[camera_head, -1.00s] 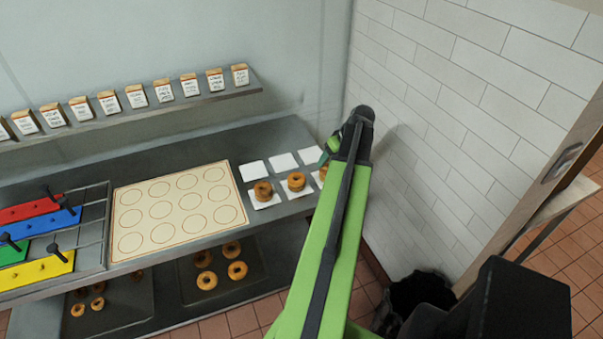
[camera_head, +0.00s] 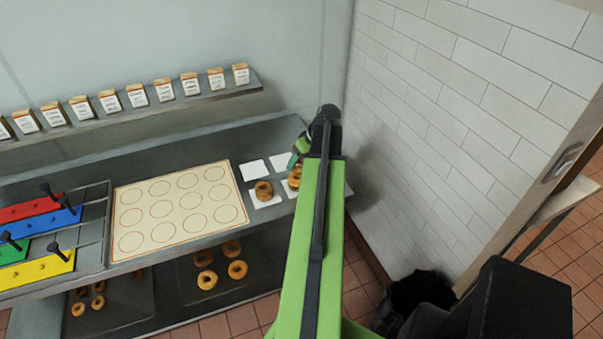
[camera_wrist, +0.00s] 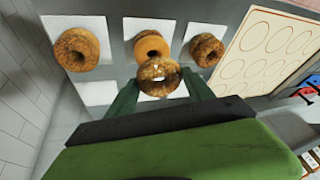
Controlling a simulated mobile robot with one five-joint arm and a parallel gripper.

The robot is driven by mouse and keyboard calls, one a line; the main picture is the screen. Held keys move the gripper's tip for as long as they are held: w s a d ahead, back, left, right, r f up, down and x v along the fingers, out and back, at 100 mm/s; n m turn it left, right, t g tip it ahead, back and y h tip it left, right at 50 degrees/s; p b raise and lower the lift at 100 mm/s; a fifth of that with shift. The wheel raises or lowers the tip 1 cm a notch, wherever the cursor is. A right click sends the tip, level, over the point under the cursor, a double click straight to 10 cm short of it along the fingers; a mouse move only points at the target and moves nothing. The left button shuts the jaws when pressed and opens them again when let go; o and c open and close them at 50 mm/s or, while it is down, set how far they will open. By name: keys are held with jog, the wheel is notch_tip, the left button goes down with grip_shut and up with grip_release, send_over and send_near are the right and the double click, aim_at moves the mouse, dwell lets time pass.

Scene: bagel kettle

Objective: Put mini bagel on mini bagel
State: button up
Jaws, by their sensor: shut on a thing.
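My gripper (camera_wrist: 160,82) is shut on a mini bagel (camera_wrist: 158,68), a seeded brown ring between its two green fingers. In the wrist view the held bagel overlaps the near edge of a plainer, lighter mini bagel (camera_wrist: 152,43) on the middle white square; I cannot tell whether they touch. That middle bagel is partly hidden by my arm in the head view (camera_head: 293,184). Darker, taller bagels, seemingly stacked, sit on the squares either side: one at the wrist view's left (camera_wrist: 77,48), one at its right (camera_wrist: 206,50), the latter also in the head view (camera_head: 264,190).
Bare white squares (camera_head: 253,170) lie behind the bagels. A pale mat with printed circles (camera_head: 180,208) and a rack of coloured bars (camera_head: 40,240) lie to the left. More bagels sit on a lower shelf tray (camera_head: 220,285). A tiled wall (camera_head: 430,130) stands close on the right.

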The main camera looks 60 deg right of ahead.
aim_at(299, 169)
jog(key=shift+w+f+b, duration=0.1)
jog(key=shift+f+b, duration=2.2)
jog(key=shift+f, duration=0.15)
jog(key=o, duration=1.3)
jog(key=shift+o, duration=0.2)
jog(key=shift+r, duration=0.15)
jog(key=shift+r+p, duration=0.3)
jog(key=shift+p, duration=0.15)
jog(key=p+v, duration=1.1)
jog(key=v, duration=0.1)
jog(key=shift+f, duration=0.1)
